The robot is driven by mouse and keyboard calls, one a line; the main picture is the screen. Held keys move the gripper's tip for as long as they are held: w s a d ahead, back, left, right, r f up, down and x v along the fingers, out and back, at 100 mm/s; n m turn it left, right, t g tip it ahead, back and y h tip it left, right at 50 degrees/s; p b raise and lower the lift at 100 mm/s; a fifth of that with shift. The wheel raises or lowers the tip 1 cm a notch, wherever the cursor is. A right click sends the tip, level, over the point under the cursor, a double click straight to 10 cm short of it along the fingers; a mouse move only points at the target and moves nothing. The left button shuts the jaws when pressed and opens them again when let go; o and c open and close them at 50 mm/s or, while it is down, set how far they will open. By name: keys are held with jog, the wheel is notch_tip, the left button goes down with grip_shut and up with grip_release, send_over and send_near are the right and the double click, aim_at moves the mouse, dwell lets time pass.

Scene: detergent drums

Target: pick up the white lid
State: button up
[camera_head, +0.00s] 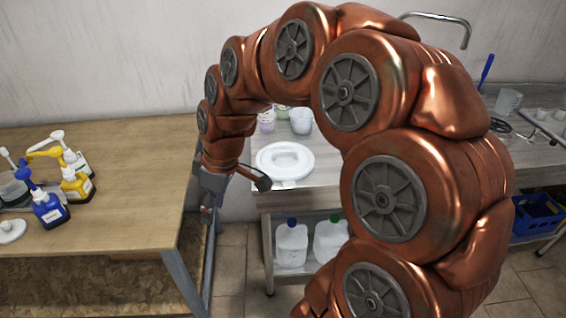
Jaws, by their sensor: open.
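A large round white lid (268,163), with a raised rim and a sunken middle, lies flat on the grey metal table. A smaller round white piece with a knob (12,236) lies at the far left on the wooden table; I cannot tell if it is also a lid. My gripper (207,213) is small in view, open, and points down at the gap between the two tables. It is left of the large white lid and apart from it. My arm covers part of the metal table, and the fingertips are hard to make out.
Pump bottles, blue (50,209) and yellow (76,186), stand on the wooden table (130,165). White cups (301,121) stand behind the large lid. White jugs (291,245) sit on the shelf below. A blue crate (537,215) is at the right. The wooden table's right half is clear.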

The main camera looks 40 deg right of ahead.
jog(key=w+d+f+n+t, duration=0.1)
jog(key=w+d+n+t, duration=0.1)
jog(key=w+d, duration=0.45)
jog(key=n+t+h+b, duration=0.3)
jog(key=t+b, duration=0.1)
send_near(286, 151)
jog(key=x, duration=0.2)
jog(key=shift+p+x, duration=0.7)
jog(key=shift+x, duration=0.5)
jog(key=shift+p+x, duration=0.65)
jog(key=shift+x, duration=0.1)
jog(key=shift+p+x, duration=0.7)
jog(key=shift+x, duration=1.1)
jog(key=shift+w, duration=0.1)
jog(key=shift+c, duration=0.5)
grip_shut()
